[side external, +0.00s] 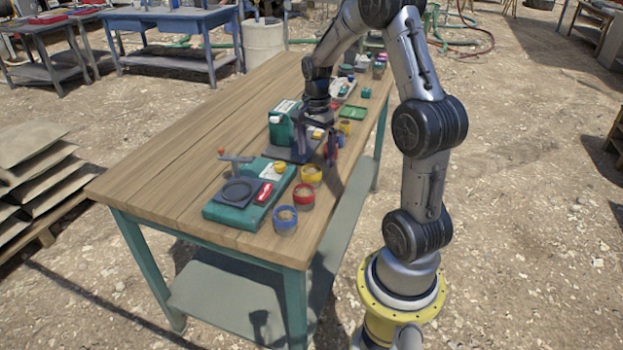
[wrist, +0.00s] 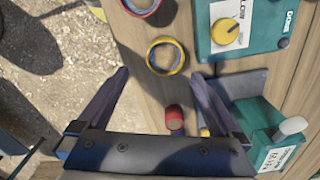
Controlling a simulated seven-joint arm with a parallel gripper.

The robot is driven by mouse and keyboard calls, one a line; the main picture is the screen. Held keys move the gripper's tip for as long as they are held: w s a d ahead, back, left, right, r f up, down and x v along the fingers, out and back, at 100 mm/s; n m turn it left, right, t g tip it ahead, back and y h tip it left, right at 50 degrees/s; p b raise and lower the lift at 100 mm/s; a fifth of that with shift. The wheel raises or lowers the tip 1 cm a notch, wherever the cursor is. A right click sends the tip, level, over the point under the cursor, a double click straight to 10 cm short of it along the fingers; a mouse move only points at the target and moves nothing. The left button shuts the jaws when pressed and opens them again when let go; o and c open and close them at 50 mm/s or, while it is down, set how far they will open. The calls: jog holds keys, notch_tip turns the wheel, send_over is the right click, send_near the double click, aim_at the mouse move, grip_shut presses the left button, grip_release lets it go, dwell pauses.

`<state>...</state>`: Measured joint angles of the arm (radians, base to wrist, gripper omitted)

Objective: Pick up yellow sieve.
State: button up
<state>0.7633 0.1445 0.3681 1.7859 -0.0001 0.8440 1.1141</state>
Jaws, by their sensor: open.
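The yellow sieve (side external: 311,175), a round yellow-rimmed ring with a pale brown inside, sits on the wooden table near its right edge. In the wrist view the yellow sieve (wrist: 153,66) lies ahead of my fingertips, roughly centred between them and apart from both. My gripper (side external: 330,155) is above the table, a little farther along it than the sieve. It also shows in the wrist view (wrist: 160,74), with its two fingers spread wide and nothing held.
A red sieve (side external: 303,196) and a blue sieve (side external: 285,220) stand nearer the front corner. A teal device (side external: 232,213) with a yellow knob lies beside them, and a teal box (side external: 281,130) is behind. A small red object (wrist: 174,118) is between my fingers' bases in the wrist view.

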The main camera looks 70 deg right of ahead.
aim_at(312, 172)
jog(key=shift+w+a+f, duration=0.1)
jog(key=shift+w+f, duration=0.1)
jog(key=shift+f, duration=1.4)
jog(key=shift+w+a+f, duration=0.1)
jog(key=shift+w+f, duration=0.1)
jog(key=shift+f, duration=1.4)
jog(key=c, duration=1.4)
jog(key=shift+r, duration=0.15)
